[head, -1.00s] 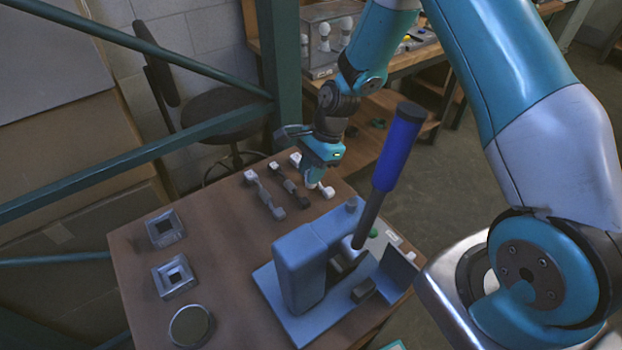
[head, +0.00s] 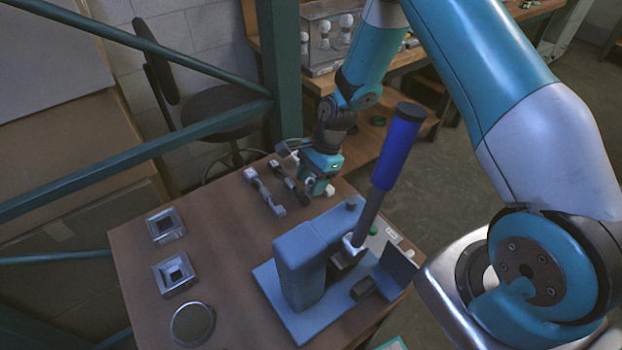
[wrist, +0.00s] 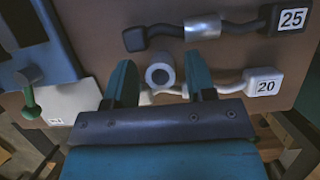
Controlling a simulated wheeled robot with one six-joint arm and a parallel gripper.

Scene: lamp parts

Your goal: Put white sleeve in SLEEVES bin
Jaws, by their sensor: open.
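A pale hollow cylinder (wrist: 160,73), which looks like the white sleeve, shows in the wrist view with its round hole facing the camera. It sits between the two teal fingers of my open gripper (wrist: 160,64), with a gap on both sides. It overlaps the white bent part labelled 20 (wrist: 264,82) in the picture; I cannot tell whether they touch. In the head view my gripper (head: 318,186) is low over the right back of the brown table, and its fingers hide most of the sleeve there. I see no bin marked SLEEVES.
A dark bent part labelled 25 (wrist: 230,26) lies beside the one labelled 20. A blue lever press (head: 300,265) stands close in front of my gripper. Two square metal holders (head: 165,227) and a round disc (head: 192,324) are at the table's left. The middle left is clear.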

